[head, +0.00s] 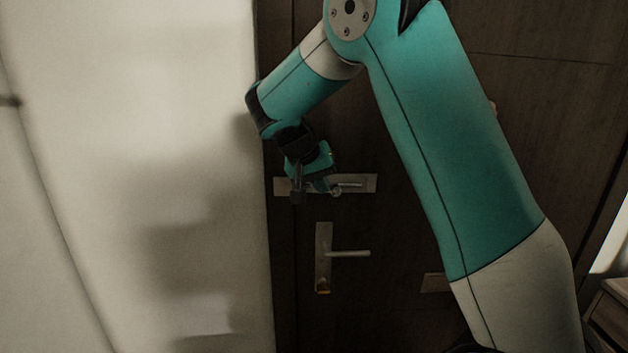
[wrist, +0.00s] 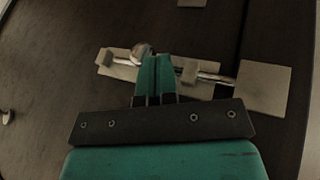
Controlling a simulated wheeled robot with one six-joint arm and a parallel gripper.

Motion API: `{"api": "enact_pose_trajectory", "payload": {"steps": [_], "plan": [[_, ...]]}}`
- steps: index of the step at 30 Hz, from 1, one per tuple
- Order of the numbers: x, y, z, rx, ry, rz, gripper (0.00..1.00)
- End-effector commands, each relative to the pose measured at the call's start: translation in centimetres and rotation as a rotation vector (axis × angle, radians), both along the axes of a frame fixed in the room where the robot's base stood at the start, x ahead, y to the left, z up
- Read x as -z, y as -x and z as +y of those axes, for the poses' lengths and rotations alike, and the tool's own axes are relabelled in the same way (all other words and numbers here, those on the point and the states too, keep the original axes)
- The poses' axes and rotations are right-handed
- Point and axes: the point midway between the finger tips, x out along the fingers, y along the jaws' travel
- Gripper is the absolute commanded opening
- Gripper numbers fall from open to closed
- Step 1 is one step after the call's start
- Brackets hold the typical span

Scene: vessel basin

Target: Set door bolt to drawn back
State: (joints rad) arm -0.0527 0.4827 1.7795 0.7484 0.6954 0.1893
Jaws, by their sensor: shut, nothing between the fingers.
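The door bolt shows in the wrist view as a pale plate (wrist: 118,65) with a shiny rod (wrist: 215,77) and a round knob (wrist: 142,50). The rod runs through a bracket (wrist: 190,72) and its right end reaches the edge of a square pale plate (wrist: 265,88). In the head view the bolt plate (head: 366,184) lies on the dark door, partly hidden by my gripper (head: 315,187). My gripper (wrist: 155,60) is shut and empty, its fingertips over the rod, close beside the knob. I cannot tell whether they touch it. The fingers hide part of the rod.
A lever handle (head: 347,254) on a tall plate sits on the door below the bolt. A pale wall (head: 150,150) is close on the left. A wooden drawer unit (head: 608,318) stands at the lower right.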

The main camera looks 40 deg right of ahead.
Motion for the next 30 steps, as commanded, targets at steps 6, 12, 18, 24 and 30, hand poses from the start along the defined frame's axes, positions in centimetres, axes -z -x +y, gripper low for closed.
{"api": "enact_pose_trajectory", "payload": {"steps": [6, 12, 18, 24, 30], "plan": [[0.1, 0.1, 0.0, -0.001, 0.001, -0.001, 0.00], [0.1, 0.2, -0.1, 0.000, 0.002, 0.000, 0.00], [0.3, 2.2, -3.2, 0.004, 0.001, -0.002, 0.00], [0.2, 3.4, -4.8, 0.000, 0.000, 0.000, 0.00], [0.1, 3.3, -4.7, 0.000, 0.002, 0.002, 0.00]]}}
